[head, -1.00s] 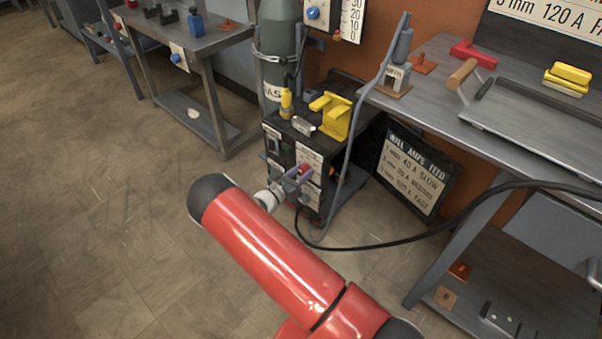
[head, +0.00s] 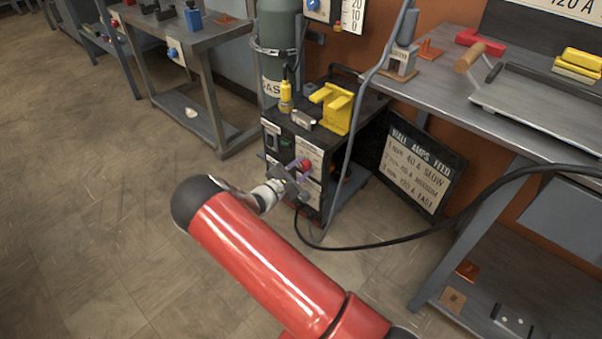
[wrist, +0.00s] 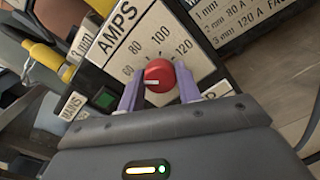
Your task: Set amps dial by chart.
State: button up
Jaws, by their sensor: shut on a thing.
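The red amps dial (head: 306,164) is on the front of the dark welding machine (head: 284,150). In the wrist view the dial (wrist: 158,76) sits under an AMPS scale (wrist: 150,45) reading 60, 80, 100 and 120. Its white mark points left, a little below the 60; the exact setting is unclear. My gripper (wrist: 158,88) is shut on the dial, one purple finger on each side. A tag (wrist: 86,42) beside the panel reads 3 mm. The chart (head: 418,170) leans beside the machine; its 3 mm row reads 120 A FAST.
A yellow clamp-like piece (head: 337,108) and a yellow torch-like piece (head: 285,98) are on the machine's top. A gas cylinder (head: 278,50) stands behind it. A black cable (head: 440,220) runs to the right. A steel bench (head: 440,85) stands at right. Floor at left is clear.

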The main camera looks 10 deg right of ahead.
jog(key=m+b, duration=0.2)
jog(key=m, duration=0.1)
jog(key=shift+f+m+b, duration=0.25)
jog(key=shift+m+b, duration=0.15)
jog(key=m+b, duration=0.3)
jog(key=shift+m, duration=0.3)
jog(key=m+b, duration=0.3)
jog(key=b, duration=0.1)
jog(key=shift+f+m, duration=0.1)
jog(key=shift+m, duration=0.3)
jog(key=m+b, duration=0.1)
jog(key=m, duration=0.1)
jog(key=shift+m+b, duration=0.3)
jog(key=shift+b, duration=0.1)
jog(key=m, duration=0.3)
jog(key=shift+r+m, duration=0.2)
jog(key=shift+m, duration=0.1)
jog(key=m, duration=0.3)
jog(key=shift+m, duration=0.3)
jog(key=m, duration=0.6)
jog(key=shift+m, duration=0.3)
